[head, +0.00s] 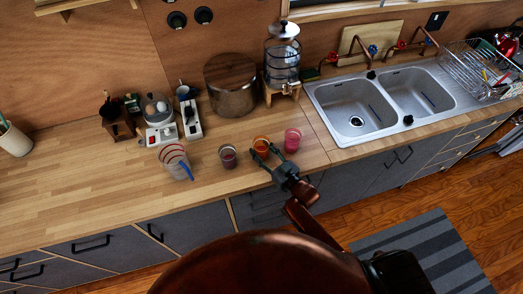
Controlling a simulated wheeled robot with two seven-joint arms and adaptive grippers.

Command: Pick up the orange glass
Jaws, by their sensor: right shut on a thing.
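The orange glass (261,143) stands on the wooden counter near its front edge. My right gripper (264,154) reaches in from the front, and its fingers are shut around the orange glass. The glass looks upright; I cannot tell whether it touches the counter. A pink glass (292,140) stands close to its right, and a dark purple glass (228,156) stands to its left. My left gripper is not in view.
A measuring jug (175,163) stands further left. A large pot (231,87) and a caged glass dispenser (283,65) stand behind the glasses. A double sink (355,110) lies to the right. The counter's left part is mostly clear.

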